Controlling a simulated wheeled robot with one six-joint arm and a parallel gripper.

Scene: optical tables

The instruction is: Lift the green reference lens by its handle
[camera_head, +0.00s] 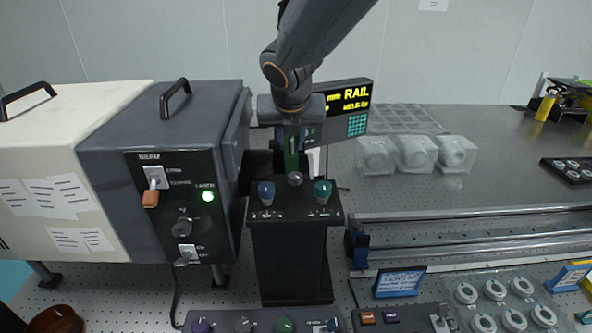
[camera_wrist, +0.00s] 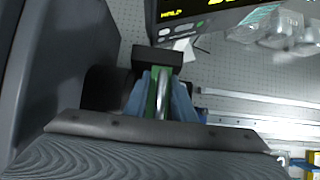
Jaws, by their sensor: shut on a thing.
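My gripper (camera_head: 291,140) points down behind the black pedestal (camera_head: 288,250), beside the dark grey instrument box. A narrow green piece (camera_head: 291,161), which looks like the green reference lens, shows under the gripper, just above the pedestal's top. In the wrist view my gripper's blue fingers (camera_wrist: 161,100) are shut on it. Green (camera_wrist: 152,88) shows between the fingers, beside a bright metallic bar (camera_wrist: 164,85). The rest of the lens and its handle is hidden by the fingers and wrist. I cannot tell whether it touches anything beneath.
The dark grey box (camera_head: 165,125) with a lit green lamp stands close at left. A display (camera_head: 346,108) is behind right. Clear-wrapped parts (camera_head: 417,152) and metal rails (camera_head: 470,235) lie right.

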